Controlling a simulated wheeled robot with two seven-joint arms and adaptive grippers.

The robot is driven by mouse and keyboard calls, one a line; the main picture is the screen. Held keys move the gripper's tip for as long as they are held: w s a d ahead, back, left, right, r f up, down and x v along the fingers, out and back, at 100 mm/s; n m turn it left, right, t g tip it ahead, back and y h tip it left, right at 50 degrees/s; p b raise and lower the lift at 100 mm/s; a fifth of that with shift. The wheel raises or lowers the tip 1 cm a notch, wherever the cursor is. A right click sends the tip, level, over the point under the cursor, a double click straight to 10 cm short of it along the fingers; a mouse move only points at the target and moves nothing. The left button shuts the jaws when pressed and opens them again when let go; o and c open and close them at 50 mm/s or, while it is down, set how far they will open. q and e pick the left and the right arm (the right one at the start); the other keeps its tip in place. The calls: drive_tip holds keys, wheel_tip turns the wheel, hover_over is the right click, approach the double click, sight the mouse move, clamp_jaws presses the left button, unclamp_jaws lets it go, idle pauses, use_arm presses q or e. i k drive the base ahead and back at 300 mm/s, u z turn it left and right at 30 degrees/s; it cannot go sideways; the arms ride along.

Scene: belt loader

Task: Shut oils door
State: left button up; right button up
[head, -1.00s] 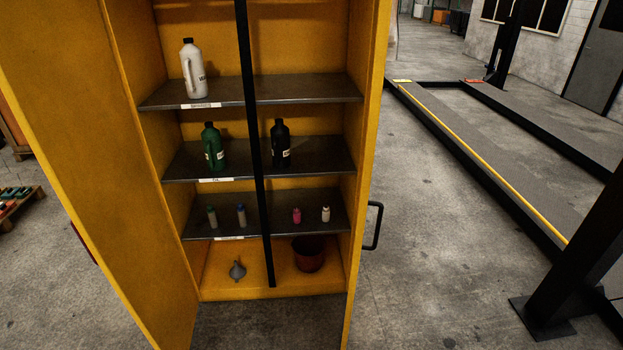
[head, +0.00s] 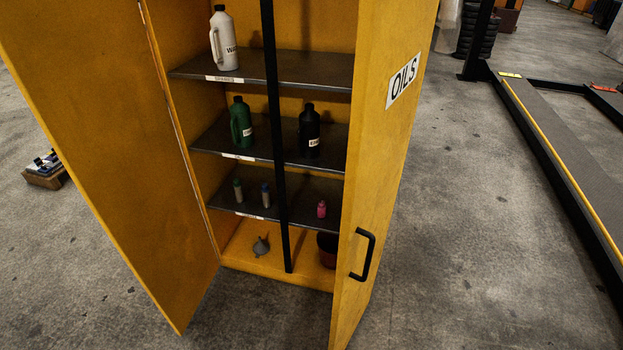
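The yellow oils cabinet stands open in the head view. Its right door (head: 385,150) carries an OILS label (head: 403,80) and a black bar handle (head: 363,254) on its outer face. This door stands ajar and hides the right part of the shelves. The left door (head: 105,130) is swung wide open, its inner face toward me. A black vertical post (head: 273,140) runs down the middle of the opening. Neither of my grippers shows in the view.
Shelves hold a white bottle (head: 223,40), a green bottle (head: 241,122), a black bottle (head: 309,130) and small bottles. A funnel (head: 261,246) and a red bucket (head: 328,250) sit at the bottom. A lift ramp (head: 570,150) lies right. Floor between is clear.

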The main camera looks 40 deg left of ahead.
sight(395, 38)
drive_tip(key=u, duration=0.5)
drive_tip(key=i, duration=0.65)
drive_tip(key=u, duration=0.55)
